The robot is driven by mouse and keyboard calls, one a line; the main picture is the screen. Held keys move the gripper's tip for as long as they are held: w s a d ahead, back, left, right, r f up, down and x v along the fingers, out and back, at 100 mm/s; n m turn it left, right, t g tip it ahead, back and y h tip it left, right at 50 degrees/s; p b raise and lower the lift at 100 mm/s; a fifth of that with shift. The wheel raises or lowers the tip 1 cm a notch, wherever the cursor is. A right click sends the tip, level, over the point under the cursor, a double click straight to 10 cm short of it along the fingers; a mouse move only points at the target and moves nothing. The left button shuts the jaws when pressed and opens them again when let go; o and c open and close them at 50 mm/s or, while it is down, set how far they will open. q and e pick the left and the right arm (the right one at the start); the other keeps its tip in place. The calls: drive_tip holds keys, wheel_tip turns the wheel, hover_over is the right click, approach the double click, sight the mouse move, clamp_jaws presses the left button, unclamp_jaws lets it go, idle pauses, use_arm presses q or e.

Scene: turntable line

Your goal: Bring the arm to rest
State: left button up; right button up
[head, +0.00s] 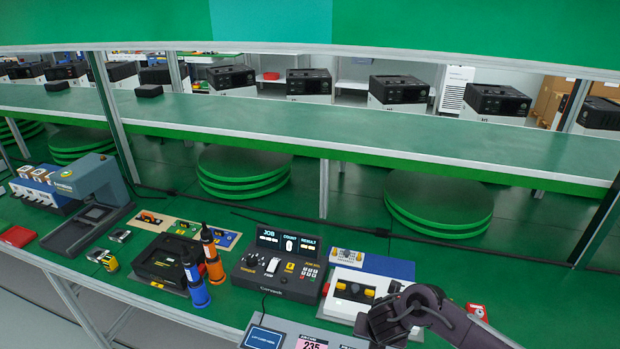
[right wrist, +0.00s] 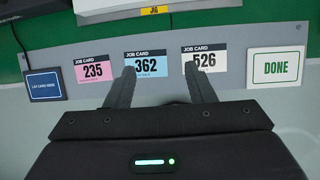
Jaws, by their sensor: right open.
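My right arm comes in at the lower right of the head view, over the front edge of the green bench; its gripper fingers are not clear there. In the right wrist view my right gripper (right wrist: 168,85) is open and empty, its two fingers apart above a grey card board (right wrist: 225,75). Three job cards lie on the board: pink 235 (right wrist: 95,70), blue 362 (right wrist: 147,64) and white 526 (right wrist: 205,60). The fingertips are near the blue and white cards; I cannot tell whether they touch. My left gripper is not in view.
A white DONE panel (right wrist: 275,66) and a dark blue card pad (right wrist: 45,85) flank the cards. A console (head: 280,265), orange (head: 213,262) and blue (head: 196,283) bottle-shaped tools, a white jig (head: 352,290) and a grey press (head: 90,195) stand on the bench.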

drive_tip(key=s+a+r+m+t+y, duration=0.1)
drive_tip(key=s+a+r+m, duration=0.2)
drive_tip(key=a+m, duration=0.25)
drive_tip(key=s+a+r+m+y, duration=0.2)
drive_tip(key=s+a+m, duration=0.2)
drive_tip(key=a+m, duration=0.15)
drive_tip(key=s+d+r+m+g+h, duration=0.1)
drive_tip(key=s+d+r+m, duration=0.1)
drive_tip(key=s+d+m, duration=0.7)
drive_tip(key=s+d+r+m+g+h, duration=0.1)
drive_tip(key=s+d+r+m, duration=0.35)
drive_tip(key=m, duration=0.65)
wheel_tip(320, 180, down, 37)
drive_tip(key=s+d+g+b, duration=0.1)
drive_tip(key=s+d+b, duration=0.1)
drive_tip(key=b, duration=0.2)
use_arm(q)
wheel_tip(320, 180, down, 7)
drive_tip(key=b, duration=0.2)
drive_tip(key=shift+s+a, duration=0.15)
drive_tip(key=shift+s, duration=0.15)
use_arm(e)
drive_tip(key=s+d+f+n+g, duration=0.1)
drive_tip(key=s+d+f, duration=0.2)
drive_tip(key=s+f, duration=1.6)
drive_tip(key=shift+g, duration=0.3)
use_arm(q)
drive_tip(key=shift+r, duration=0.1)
use_arm(e)
drive_tip(key=shift+f, duration=0.1)
